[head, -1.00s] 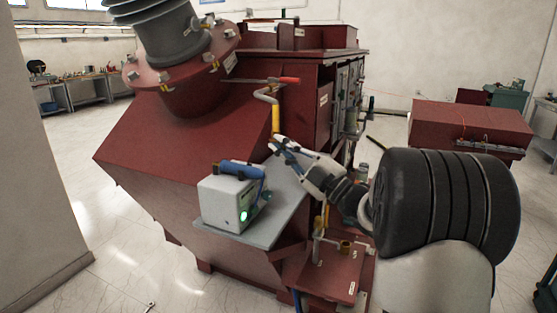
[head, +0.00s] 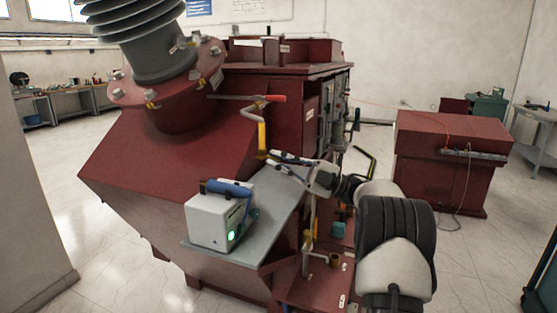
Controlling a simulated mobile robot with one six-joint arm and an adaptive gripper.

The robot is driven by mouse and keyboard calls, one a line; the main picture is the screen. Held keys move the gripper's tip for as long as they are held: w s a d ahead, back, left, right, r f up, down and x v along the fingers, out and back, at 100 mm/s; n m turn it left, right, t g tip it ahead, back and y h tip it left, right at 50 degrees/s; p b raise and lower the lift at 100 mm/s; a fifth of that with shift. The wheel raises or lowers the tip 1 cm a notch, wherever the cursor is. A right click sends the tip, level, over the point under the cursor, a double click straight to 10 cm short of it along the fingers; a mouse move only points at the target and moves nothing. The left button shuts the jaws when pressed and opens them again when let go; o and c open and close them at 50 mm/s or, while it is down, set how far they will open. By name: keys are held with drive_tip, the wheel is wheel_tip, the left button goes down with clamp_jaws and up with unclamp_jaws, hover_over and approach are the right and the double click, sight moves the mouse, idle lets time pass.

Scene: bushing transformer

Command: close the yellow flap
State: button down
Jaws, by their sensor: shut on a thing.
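A bent bar with a yellow lower length (head: 262,137) stands at the near edge of the dark red transformer (head: 140,165), in the middle of the head view. It looks like the yellow part of the task; no separate flap plate can be made out. Its upper end bends in below a thin horizontal rod with a red handle (head: 271,98). My gripper (head: 268,159) reaches in from the right, with its fingers at the bar's lower end. It is shut on that yellow end, though the fingertips are small and the exact contact is hard to see.
A white box with a blue handle and green light (head: 220,220) stands on a grey shelf (head: 268,222) just below my gripper. A dark red cabinet (head: 450,170) stands at the right. Pale floor lies open around the transformer.

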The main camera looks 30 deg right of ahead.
drive_tip(key=shift+r, duration=0.15)
drive_tip(key=c, duration=1.7)
unclamp_jaws()
drive_tip(key=shift+a, duration=0.15)
drive_tip(key=shift+v, duration=3.85)
drive_tip(key=shift+w, duration=0.1)
